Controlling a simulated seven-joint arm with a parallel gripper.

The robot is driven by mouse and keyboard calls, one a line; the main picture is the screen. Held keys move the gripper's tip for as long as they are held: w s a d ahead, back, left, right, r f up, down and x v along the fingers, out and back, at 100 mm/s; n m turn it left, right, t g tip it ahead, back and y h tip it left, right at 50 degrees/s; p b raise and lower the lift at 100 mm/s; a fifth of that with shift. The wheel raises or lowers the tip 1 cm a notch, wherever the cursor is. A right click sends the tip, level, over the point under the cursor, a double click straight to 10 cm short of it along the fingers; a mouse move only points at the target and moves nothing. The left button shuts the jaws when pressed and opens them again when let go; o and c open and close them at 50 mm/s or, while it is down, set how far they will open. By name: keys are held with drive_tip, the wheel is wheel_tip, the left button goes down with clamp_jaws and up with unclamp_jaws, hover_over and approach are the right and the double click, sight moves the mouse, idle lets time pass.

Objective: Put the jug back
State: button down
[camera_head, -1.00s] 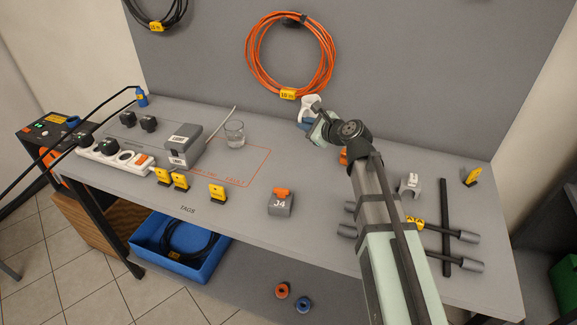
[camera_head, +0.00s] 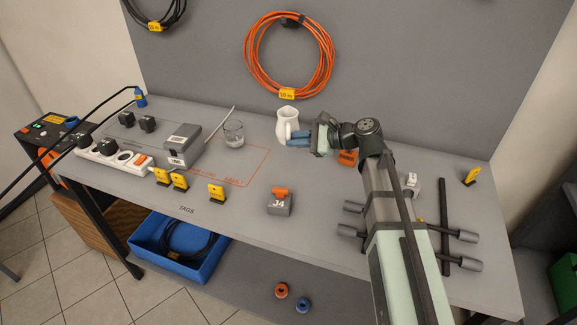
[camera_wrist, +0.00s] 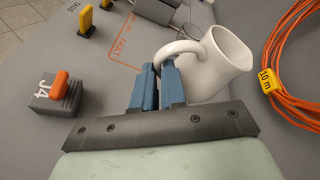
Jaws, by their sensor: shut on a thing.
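The white jug (camera_head: 288,127) is upright in the head view, at the back of the bench, right of the drinking glass. In the wrist view the jug (camera_wrist: 212,65) has its handle towards me. My gripper (camera_head: 298,138) comes from the right, and its blue fingers (camera_wrist: 159,78) are shut on the handle. I cannot tell whether the jug's base touches the bench. The glass (camera_head: 233,134) holds some clear liquid and stands near the grey box.
An orange outline (camera_head: 258,168) is marked on the bench (camera_head: 330,215). A grey J4 block (camera_head: 280,204) and yellow tags (camera_head: 217,193) stand nearer the front. An orange cable coil (camera_head: 290,55) hangs on the back wall.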

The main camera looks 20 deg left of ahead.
drive_tip(key=shift+f, duration=5)
drive_tip(key=shift+f, duration=0.15)
drive_tip(key=c, duration=1.2)
unclamp_jaws()
drive_tip(key=shift+r, duration=0.2)
drive_tip(key=v, duration=1.2)
